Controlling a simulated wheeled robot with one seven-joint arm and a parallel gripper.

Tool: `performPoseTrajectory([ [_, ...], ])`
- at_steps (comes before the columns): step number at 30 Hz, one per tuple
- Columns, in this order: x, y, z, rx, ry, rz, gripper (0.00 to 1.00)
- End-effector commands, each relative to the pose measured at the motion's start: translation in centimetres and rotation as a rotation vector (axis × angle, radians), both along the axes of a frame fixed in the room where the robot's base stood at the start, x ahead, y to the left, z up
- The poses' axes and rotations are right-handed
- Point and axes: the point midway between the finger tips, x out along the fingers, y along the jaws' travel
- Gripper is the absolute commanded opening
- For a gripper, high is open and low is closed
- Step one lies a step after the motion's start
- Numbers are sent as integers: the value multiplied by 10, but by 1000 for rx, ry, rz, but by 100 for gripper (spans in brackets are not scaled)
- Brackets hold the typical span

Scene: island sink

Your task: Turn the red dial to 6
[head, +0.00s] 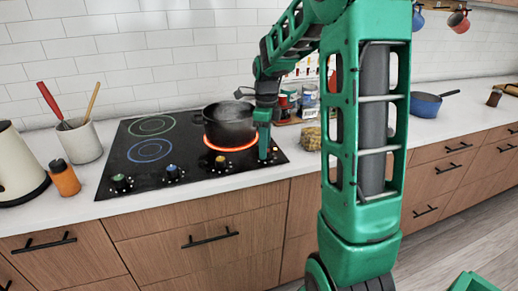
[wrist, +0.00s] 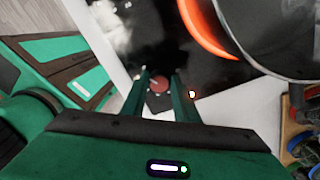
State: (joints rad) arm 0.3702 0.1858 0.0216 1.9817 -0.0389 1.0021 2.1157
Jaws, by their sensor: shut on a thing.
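The red dial (wrist: 158,84) sits near the front edge of the black cooktop (head: 140,190). In the wrist view it lies between my gripper's two green fingers (wrist: 159,90), which are shut on it. In the head view my gripper (head: 264,148) points down at the cooktop's right front corner and hides the red dial. A small lit indicator (wrist: 192,94) glows beside the right finger; I cannot read it. The dial's setting cannot be made out.
A black pot (head: 230,128) stands on a glowing orange burner (head: 213,144), close to my gripper. Yellow (head: 222,160), blue (head: 172,171) and green (head: 120,182) dials line the cooktop's front. Two other rings glow blue and green. Jars and a rack stand behind my arm.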

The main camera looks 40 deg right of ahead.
Motion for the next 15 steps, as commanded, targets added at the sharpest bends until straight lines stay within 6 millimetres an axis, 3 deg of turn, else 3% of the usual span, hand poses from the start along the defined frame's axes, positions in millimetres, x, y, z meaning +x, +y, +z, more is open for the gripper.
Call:
performPoseTrajectory([
  [15, 5, -4, 3, -7, -16, -36, 5],
])
